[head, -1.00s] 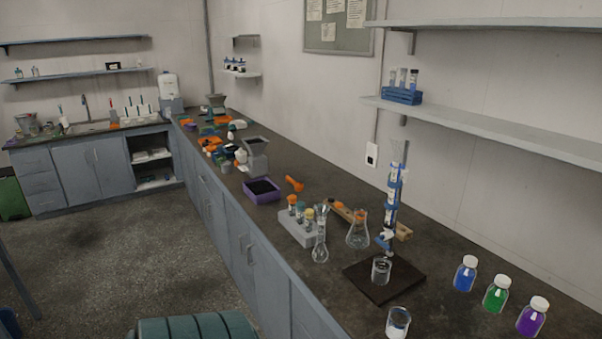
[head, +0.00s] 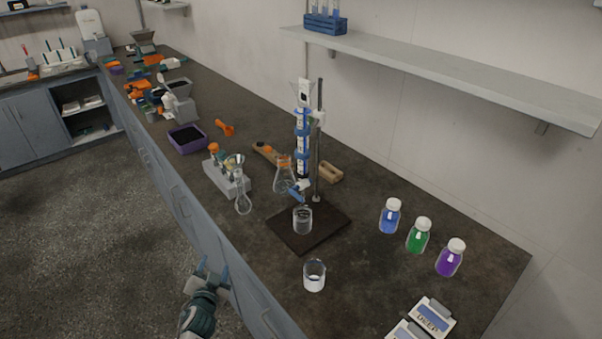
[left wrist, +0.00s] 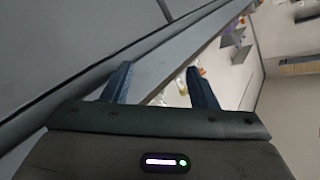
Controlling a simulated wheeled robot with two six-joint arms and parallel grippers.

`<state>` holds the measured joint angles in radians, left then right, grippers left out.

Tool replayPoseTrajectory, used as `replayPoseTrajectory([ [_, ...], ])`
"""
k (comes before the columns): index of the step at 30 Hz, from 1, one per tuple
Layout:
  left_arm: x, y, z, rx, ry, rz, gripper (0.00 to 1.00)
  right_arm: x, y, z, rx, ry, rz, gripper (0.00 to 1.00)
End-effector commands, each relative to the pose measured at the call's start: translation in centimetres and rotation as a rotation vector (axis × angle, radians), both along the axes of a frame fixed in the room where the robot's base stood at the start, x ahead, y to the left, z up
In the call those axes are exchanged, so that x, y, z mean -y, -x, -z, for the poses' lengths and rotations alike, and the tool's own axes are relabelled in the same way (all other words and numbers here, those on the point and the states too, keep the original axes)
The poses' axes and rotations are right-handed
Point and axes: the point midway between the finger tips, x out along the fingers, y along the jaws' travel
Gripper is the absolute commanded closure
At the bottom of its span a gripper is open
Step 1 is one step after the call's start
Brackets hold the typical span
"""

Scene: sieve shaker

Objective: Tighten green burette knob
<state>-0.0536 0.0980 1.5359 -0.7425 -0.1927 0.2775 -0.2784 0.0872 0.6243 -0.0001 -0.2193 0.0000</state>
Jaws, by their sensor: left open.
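The burette (head: 303,140) stands upright on a stand with a dark base plate (head: 318,236) on the bench. Near its lower end is a blue stopcock part (head: 297,192); no green knob can be made out on it. A glass beaker (head: 302,220) sits on the plate below the burette. My left gripper (head: 212,270) is open and empty, low in front of the bench's cabinet side and well apart from the burette. In the left wrist view its two blue fingers (left wrist: 160,84) are spread. My right gripper is not in view.
Another beaker (head: 314,275) stands near the front edge. Blue, green (head: 419,235) and purple bottles stand at right. A shelf (head: 450,80) hangs above the bench.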

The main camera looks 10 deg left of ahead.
Motion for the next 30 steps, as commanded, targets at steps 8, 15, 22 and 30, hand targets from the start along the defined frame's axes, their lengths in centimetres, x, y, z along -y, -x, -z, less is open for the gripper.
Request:
replayPoseTrajectory([
  [8, 5.9, -7.8, -26.6, 0.552, -0.323, 0.262, 0.47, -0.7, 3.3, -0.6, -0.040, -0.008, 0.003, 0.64],
  [15, 13.2, -11.3, -36.4, 0.701, -0.672, 0.624, 0.47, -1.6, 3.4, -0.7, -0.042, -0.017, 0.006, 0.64],
  [22, 16.1, -14.2, -36.1, 0.579, -0.855, 0.885, 0.47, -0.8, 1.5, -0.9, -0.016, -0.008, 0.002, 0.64],
  [30, 17.2, -15.6, -35.6, 0.510, -0.903, 0.968, 0.47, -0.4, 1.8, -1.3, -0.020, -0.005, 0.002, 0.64],
])
